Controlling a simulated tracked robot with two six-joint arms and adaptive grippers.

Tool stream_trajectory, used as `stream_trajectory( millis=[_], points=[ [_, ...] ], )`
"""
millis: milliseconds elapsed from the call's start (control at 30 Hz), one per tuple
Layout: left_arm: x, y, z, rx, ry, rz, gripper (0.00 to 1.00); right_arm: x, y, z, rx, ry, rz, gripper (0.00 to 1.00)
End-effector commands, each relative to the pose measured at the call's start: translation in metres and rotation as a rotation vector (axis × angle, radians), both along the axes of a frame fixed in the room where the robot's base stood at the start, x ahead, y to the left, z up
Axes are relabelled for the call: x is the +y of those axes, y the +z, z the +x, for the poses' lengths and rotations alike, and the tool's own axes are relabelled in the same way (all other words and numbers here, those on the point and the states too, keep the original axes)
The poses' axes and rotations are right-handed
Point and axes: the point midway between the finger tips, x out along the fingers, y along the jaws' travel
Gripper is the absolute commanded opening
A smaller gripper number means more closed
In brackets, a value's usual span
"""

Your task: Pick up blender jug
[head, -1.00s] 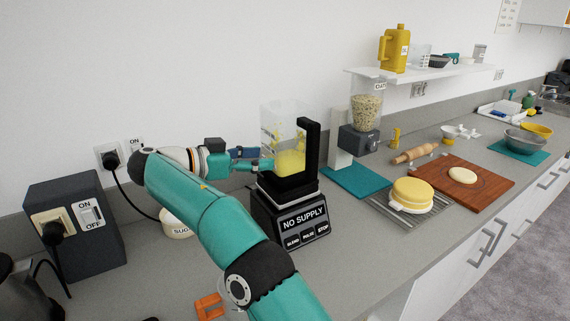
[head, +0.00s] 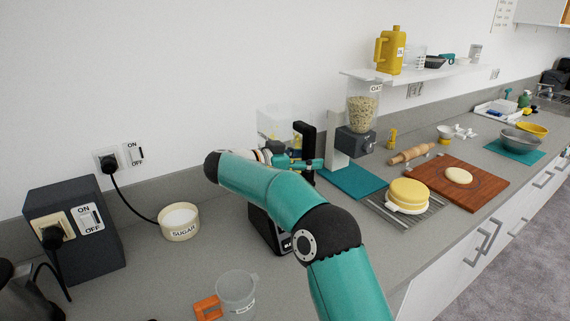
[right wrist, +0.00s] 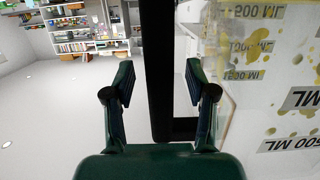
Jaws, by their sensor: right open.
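The blender jug (head: 277,122) is clear with yellow smears and a black handle (head: 304,134). It stands upright on the dark blender base (head: 262,228), mostly hidden behind my right arm. My right gripper (head: 311,164) is at the handle side of the jug. In the right wrist view, its open fingers (right wrist: 160,84) stand either side of the black handle (right wrist: 158,50), with gaps showing on both sides. The jug wall (right wrist: 270,85), with upside-down "500 ML" labels and yellow drops, fills the right of that view. My left gripper is out of view.
A sugar bowl (head: 179,222), a clear cup (head: 236,293) and a switch box (head: 75,235) are to the left.

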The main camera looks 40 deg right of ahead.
Motion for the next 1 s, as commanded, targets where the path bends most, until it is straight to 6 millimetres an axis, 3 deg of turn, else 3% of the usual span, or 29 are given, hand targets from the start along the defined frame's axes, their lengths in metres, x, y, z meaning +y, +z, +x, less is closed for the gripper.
stream_trajectory(
  millis=[300,667,1000],
  points=[
    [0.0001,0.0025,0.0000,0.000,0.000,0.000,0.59,-0.0079,-0.0025,-0.0008,0.000,0.001,0.000,0.56],
    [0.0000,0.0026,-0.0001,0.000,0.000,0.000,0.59,-0.0077,-0.0023,-0.0009,0.000,0.000,0.000,0.00],
    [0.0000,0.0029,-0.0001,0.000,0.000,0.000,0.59,-0.0080,0.0016,-0.0011,-0.010,0.000,-0.005,0.00]
  ],
)
